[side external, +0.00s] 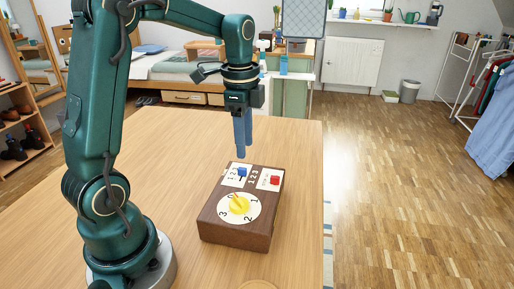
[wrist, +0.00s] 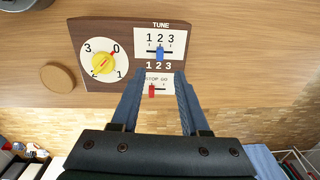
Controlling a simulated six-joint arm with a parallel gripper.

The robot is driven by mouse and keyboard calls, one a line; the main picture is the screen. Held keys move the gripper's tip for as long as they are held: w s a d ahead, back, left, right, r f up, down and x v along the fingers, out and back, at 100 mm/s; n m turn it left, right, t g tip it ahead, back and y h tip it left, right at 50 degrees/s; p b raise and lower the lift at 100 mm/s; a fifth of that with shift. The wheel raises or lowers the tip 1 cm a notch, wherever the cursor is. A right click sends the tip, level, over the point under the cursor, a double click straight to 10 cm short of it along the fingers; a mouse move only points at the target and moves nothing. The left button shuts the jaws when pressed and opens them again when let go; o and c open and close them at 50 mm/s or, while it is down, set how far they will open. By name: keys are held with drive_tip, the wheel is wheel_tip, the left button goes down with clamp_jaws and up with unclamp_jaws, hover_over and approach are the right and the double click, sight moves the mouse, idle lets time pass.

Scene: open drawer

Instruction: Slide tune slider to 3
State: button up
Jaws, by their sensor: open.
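A brown control box (side external: 235,228) stands on the table. Its white TUNE panel (wrist: 175,38), marked 1, 2, 3, carries the blue tune slider (wrist: 160,53), which sits below the 2. The blue slider also shows in the side external view (side external: 242,172). A red slider (wrist: 152,90) sits on the STOP GO panel, toward its left end. A yellow dial (wrist: 103,63) sits on a white disc numbered 0 to 3. My gripper (wrist: 160,73) is open and empty, fingers pointing down. In the side external view my gripper (side external: 243,154) is above the box's far end, near the blue slider.
A round wooden disc (wrist: 58,77) lies on the table beside the box. The table's right edge drops to a parquet floor (side external: 400,180). Shelves, a bed and a clothes rack stand well away.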

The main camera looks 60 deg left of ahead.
sight(242, 168)
drive_tip(key=shift+s+a+f, duration=0.1)
drive_tip(key=shift+a+f, duration=0.1)
drive_tip(key=shift+f, duration=0.25)
drive_tip(key=shift+s+a+f, duration=0.1)
drive_tip(key=shift+a+f, duration=0.1)
drive_tip(key=shift+f, duration=2.55)
clamp_jaws()
